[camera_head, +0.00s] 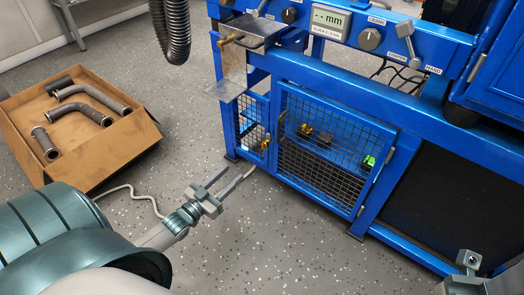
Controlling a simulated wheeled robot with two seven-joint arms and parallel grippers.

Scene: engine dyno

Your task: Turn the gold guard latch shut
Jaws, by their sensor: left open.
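The gold guard latch (265,141) appears as a small gold piece on the blue frame post, between the narrow mesh panel (249,124) and the wide mesh guard door (330,140). Its exact angle is too small to tell. My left gripper (232,182) is open and empty, with its two grey fingers pointing up and right. It is below and left of the latch in the picture, apart from the frame. A grey part at the bottom right corner, which seems to be my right gripper (470,262), is cut off by the picture edge.
A cardboard box (125,140) with metal pipes stands on the floor at left. A clear plate (231,88) and a brass knob (230,39) are above the narrow panel. A black hose (172,30) hangs at the top. Speckled floor lies free around my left gripper.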

